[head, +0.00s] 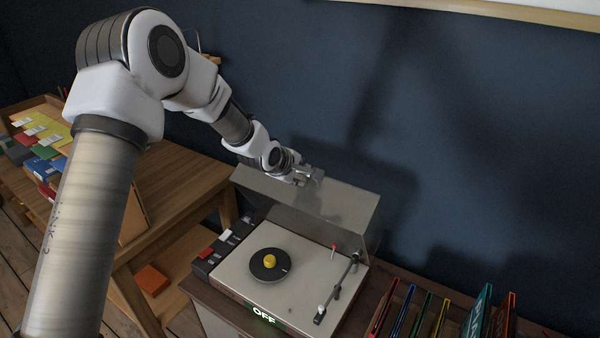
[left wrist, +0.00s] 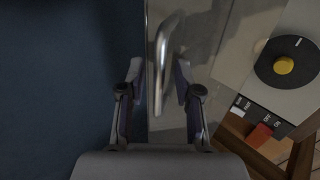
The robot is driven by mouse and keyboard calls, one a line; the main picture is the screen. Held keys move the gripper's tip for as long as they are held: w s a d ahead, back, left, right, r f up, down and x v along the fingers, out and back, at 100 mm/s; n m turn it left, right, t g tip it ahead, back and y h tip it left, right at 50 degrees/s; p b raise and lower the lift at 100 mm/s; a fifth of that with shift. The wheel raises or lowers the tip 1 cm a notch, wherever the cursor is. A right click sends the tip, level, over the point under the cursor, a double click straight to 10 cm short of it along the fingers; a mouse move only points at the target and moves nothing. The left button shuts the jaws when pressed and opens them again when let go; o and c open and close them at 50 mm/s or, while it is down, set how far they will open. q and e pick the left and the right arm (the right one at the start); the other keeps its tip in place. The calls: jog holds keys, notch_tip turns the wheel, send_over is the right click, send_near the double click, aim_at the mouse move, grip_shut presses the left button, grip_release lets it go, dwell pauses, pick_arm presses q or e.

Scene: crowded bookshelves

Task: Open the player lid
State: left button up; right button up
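The record player (head: 300,270) sits on a wooden cabinet, with a black disc, a yellow knob and a tonearm on its deck. Its grey see-through lid (head: 345,205) stands raised at the back, tilted up, with the deck uncovered. My left gripper (head: 306,175) is at the lid's upper edge. In the left wrist view the left gripper (left wrist: 158,75) has its fingers apart, on either side of a metal handle (left wrist: 163,60) on the lid's edge. Gaps seem to show between fingers and handle; contact is unclear. My right gripper is out of view.
A lit OFF sign (head: 264,314) is on the player's front. A switch panel with a red switch (head: 206,253) lies left of the deck. Coloured record sleeves (head: 440,315) stand at the right. A wooden table (head: 175,200) is at the left; the dark wall is close behind the lid.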

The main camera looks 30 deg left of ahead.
pick_arm(q)
jog(key=v, duration=1.2)
dwell(0.3)
